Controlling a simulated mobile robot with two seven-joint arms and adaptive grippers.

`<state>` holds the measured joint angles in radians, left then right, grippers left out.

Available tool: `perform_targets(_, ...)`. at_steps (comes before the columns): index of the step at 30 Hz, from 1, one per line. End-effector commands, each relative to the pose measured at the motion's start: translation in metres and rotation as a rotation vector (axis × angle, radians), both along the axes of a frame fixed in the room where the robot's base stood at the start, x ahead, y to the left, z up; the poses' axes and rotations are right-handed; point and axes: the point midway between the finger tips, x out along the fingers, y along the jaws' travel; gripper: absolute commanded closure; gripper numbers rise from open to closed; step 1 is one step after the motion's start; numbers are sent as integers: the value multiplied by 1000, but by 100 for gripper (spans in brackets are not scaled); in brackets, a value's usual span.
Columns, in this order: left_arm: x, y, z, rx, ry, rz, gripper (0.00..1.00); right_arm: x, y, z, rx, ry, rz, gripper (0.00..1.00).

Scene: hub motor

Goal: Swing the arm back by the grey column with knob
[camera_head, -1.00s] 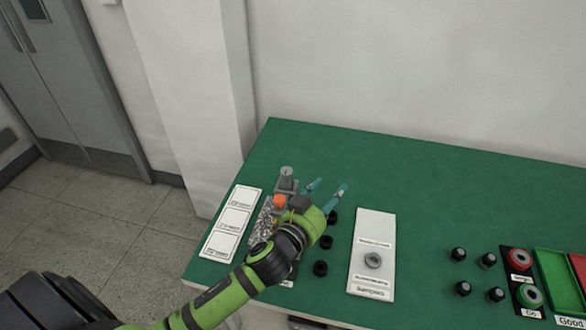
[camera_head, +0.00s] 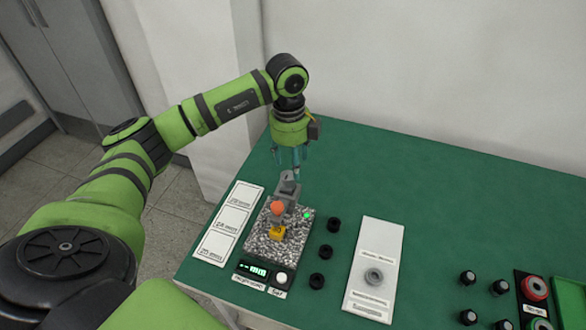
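The test device (camera_head: 256,246) has a speckled grey base near the table's left end. A grey column (camera_head: 289,187) stands at its back. An orange ball knob (camera_head: 277,209) sits in front of the column, above a yellow block (camera_head: 277,233). My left gripper (camera_head: 291,162) points down with its teal fingers apart, just behind and above the column's top. It appears empty; whether a finger touches the column cannot be told. My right gripper is not in view.
White label cards (camera_head: 231,220) lie left of the device. Several black caps (camera_head: 319,252) stand to its right, beside a white samples board (camera_head: 378,255) with a grey ring. A green light (camera_head: 307,215) shows on the base. The green table (camera_head: 430,180) is clear at the back.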

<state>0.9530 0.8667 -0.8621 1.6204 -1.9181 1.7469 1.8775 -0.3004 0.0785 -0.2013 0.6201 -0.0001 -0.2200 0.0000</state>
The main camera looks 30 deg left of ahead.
Motion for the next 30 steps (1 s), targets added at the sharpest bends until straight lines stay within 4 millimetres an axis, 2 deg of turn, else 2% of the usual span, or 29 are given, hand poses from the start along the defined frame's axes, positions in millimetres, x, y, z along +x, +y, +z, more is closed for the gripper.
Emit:
perform_targets(2,-2,13,3,44,13,33,42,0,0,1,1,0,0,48)
perform_targets(5,-3,16,-3,58,20,43,42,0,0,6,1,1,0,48)
perform_targets(12,-3,15,-39,53,20,40,42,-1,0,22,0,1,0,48)
perform_targets(18,-3,14,-61,52,17,37,42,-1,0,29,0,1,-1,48)
perform_targets(28,-2,14,-67,51,15,36,42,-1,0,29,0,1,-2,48)
perform_targets(29,-2,14,-67,51,15,36,54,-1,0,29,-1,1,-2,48)
perform_targets(30,-2,14,-67,51,15,36,70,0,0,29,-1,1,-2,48)
